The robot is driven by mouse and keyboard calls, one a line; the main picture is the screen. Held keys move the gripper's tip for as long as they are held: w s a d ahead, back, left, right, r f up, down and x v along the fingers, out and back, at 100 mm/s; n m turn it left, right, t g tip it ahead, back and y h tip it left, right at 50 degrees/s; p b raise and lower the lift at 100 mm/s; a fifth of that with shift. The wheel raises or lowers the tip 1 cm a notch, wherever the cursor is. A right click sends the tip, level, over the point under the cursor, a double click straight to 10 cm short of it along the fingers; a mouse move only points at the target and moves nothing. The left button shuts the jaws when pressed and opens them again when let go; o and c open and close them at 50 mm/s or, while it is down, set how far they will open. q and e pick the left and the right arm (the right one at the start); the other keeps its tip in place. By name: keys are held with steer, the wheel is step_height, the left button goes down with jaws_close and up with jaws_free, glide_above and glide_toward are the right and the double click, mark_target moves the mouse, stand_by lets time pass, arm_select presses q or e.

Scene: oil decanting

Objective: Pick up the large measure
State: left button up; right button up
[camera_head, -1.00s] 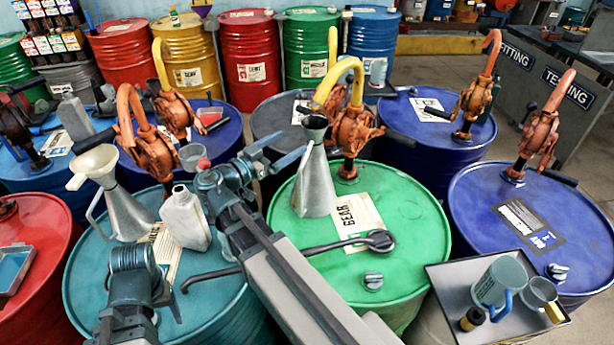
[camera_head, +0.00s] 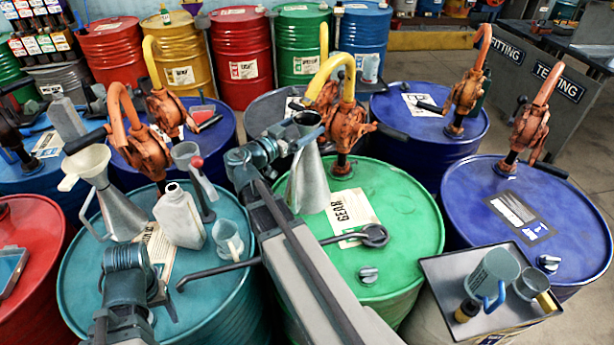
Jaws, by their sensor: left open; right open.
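My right gripper (camera_head: 300,142) is open, over the back of the green drum near a metal funnel can, well to the left of the large measure. My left gripper (camera_head: 160,298) is open, low over the front of the teal drum, far from it. The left fingers are partly hidden by their wrist.
The funnel can (camera_head: 309,185) and orange pump (camera_head: 345,125) stand on the green drum (camera_head: 405,215). Another funnel can (camera_head: 118,205), a white bottle (camera_head: 180,218) and a grey mug (camera_head: 228,240) stand on the teal drum. A small dark bottle (camera_head: 467,310) stands beside the large measure.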

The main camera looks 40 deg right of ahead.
mark_target(315, 120)
steer(key=d, duration=0.4)
steer(key=shift+w+d, duration=0.15)
steer(key=shift+w, duration=0.2)
jaws_close()
